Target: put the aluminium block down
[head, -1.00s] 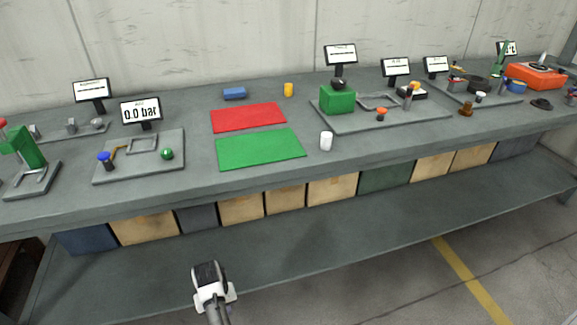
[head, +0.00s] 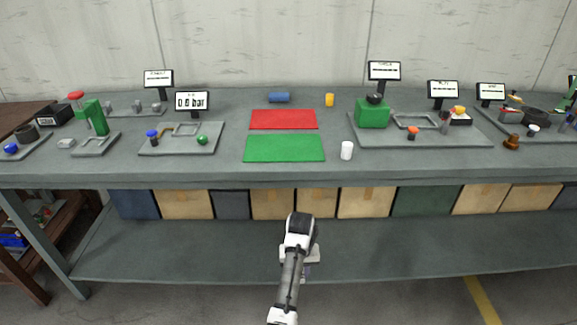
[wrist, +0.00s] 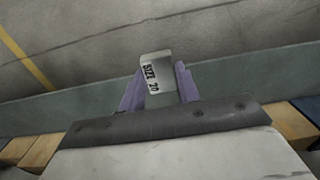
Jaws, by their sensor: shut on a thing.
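The aluminium block (wrist: 157,70) is a pale grey piece marked "SIZE 20" in the wrist view. My gripper (wrist: 160,85) has purple fingers, one on each side of the block, and is shut on it. In the head view my gripper (head: 308,270) hangs in front of the bench, below the worktop and over the lower shelf area. The block cannot be made out there. On the worktop (head: 215,170) lie a green mat (head: 284,148) and, behind it, a red mat (head: 283,119), both bare.
A plate with a green block (head: 373,114) is further right. A plate with a green ball (head: 202,140) is to the left. A blue piece (head: 279,97) and a yellow cylinder (head: 329,100) stand behind the mats.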

